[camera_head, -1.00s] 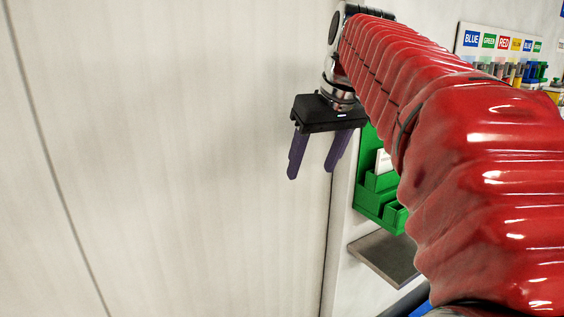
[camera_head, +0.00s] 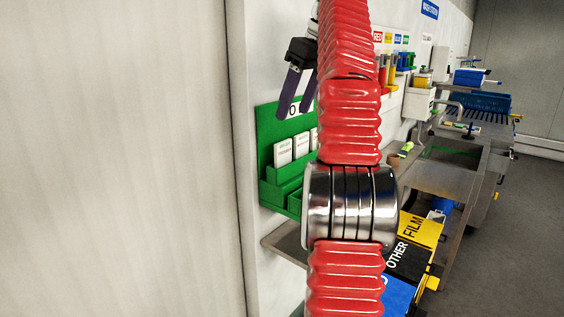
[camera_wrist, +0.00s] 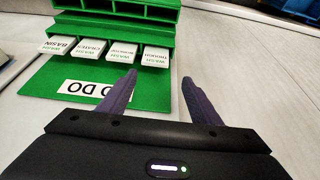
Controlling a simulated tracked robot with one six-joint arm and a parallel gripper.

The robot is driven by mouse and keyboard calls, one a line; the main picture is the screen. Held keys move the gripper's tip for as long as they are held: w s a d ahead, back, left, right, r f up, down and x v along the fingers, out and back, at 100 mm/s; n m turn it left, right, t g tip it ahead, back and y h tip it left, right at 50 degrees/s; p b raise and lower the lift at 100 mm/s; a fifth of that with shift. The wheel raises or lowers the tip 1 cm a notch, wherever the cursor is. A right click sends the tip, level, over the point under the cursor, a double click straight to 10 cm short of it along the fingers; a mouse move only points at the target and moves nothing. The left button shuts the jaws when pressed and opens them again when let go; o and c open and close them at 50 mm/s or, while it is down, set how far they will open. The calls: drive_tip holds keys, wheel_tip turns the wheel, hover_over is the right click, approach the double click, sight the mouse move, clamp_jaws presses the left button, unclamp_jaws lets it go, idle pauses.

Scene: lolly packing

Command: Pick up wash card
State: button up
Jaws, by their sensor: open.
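A green rack (camera_head: 268,125) with a "TO DO" label hangs on the wall, partly behind my arm. White cards (camera_head: 283,152) stand in its slots. In the wrist view the rack (camera_wrist: 60,75) holds a row of several white cards lettered in green and black: a wash basin card (camera_wrist: 57,46), a wash crates card (camera_wrist: 91,49), a third card (camera_wrist: 122,54) hard to read, and a wash trough card (camera_wrist: 156,57) at the right. My gripper (camera_head: 293,112) is open and empty in front of the rack's upper part. In the wrist view its purple fingertips (camera_wrist: 158,76) are just short of the trough card, apart from it.
A grey shelf (camera_head: 285,243) juts out below the rack. Yellow, black and blue bins marked "FILM" and "OTHER" (camera_head: 398,258) stand below right. A steel bench (camera_head: 440,178) and coloured tools (camera_head: 390,70) lie farther right. A plain pale panel (camera_head: 120,150) fills the left.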

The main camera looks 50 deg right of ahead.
sight(284, 145)
drive_tip(key=shift+s+d, duration=0.3)
drive_tip(key=shift+d, duration=0.1)
drive_tip(key=shift+w+f, duration=0.1)
drive_tip(key=shift+x, duration=4.15)
